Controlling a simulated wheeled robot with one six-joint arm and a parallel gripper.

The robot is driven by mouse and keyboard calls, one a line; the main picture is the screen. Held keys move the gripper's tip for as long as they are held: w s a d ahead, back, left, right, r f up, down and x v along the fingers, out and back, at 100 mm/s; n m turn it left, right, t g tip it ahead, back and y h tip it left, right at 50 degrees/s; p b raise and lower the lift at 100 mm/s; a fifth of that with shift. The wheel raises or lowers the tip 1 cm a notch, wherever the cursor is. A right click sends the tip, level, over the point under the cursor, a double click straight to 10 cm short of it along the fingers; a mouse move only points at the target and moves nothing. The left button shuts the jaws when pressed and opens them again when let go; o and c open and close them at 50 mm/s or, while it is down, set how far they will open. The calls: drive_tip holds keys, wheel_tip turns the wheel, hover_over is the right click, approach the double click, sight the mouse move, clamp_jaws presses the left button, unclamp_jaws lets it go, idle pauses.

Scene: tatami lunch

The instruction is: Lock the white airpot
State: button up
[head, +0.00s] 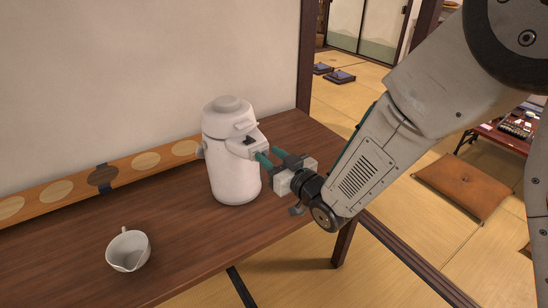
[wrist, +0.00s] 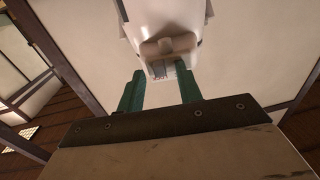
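The white airpot (head: 232,172) stands upright on the brown wooden table (head: 180,235), near its back edge. Its spout and a small dark part (head: 249,140) on the front face my arm. My gripper (head: 267,158) is at the front of the airpot, just below the spout. In the wrist view, my gripper's two green fingers (wrist: 160,88) are apart, with the airpot's front (wrist: 165,25) just beyond them and a small grey part (wrist: 158,71) between their tips. Nothing is seen held. I cannot tell whether the fingertips touch the airpot.
A white cup (head: 128,251) stands on the table at front left. A wooden board with round inlays (head: 146,161) runs along the wall behind. The table is clear between cup and airpot. A brown cushion (head: 461,187) lies on the tatami at right.

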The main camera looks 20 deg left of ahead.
drive_tip(key=v, duration=0.7)
drive_tip(key=shift+s+d, duration=0.2)
drive_tip(key=shift+d, duration=0.15)
drive_tip(key=shift+f, duration=0.1)
